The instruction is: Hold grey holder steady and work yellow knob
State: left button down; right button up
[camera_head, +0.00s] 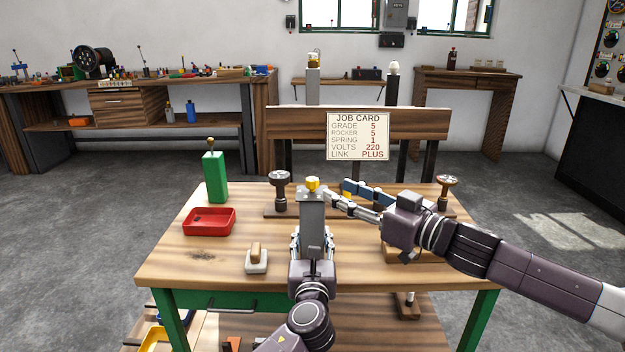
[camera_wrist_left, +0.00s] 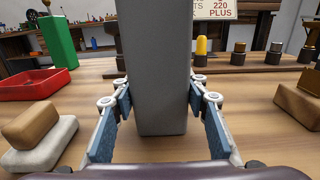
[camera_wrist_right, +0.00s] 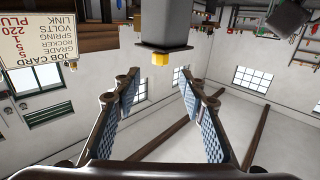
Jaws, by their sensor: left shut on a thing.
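The grey holder (camera_head: 312,212) stands upright at the middle of the table, with the yellow knob (camera_head: 312,184) on its top. My left gripper (camera_head: 312,240) is shut on the holder's lower part; in the left wrist view its blue pads flank the grey holder (camera_wrist_left: 154,60). My right gripper (camera_head: 337,191) is open and empty, just right of the knob at about its height. In the right wrist view, which is upside down, the yellow knob (camera_wrist_right: 160,58) shows just beyond the open fingertips (camera_wrist_right: 157,78), lined up between them and apart from them.
A red tray (camera_head: 209,222), a green block (camera_head: 215,177) and a wooden-handled stamp-like piece (camera_head: 256,258) are on the left of the table. Dark posts (camera_head: 280,190) stand on a wooden rack behind the holder. A job card (camera_head: 358,136) stands at the back.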

aim_at(317, 181)
jog(key=x, duration=0.9)
jog(key=shift+w+a, duration=0.15)
jog(key=shift+a, duration=0.05)
jog(key=shift+c, duration=0.2)
grip_shut()
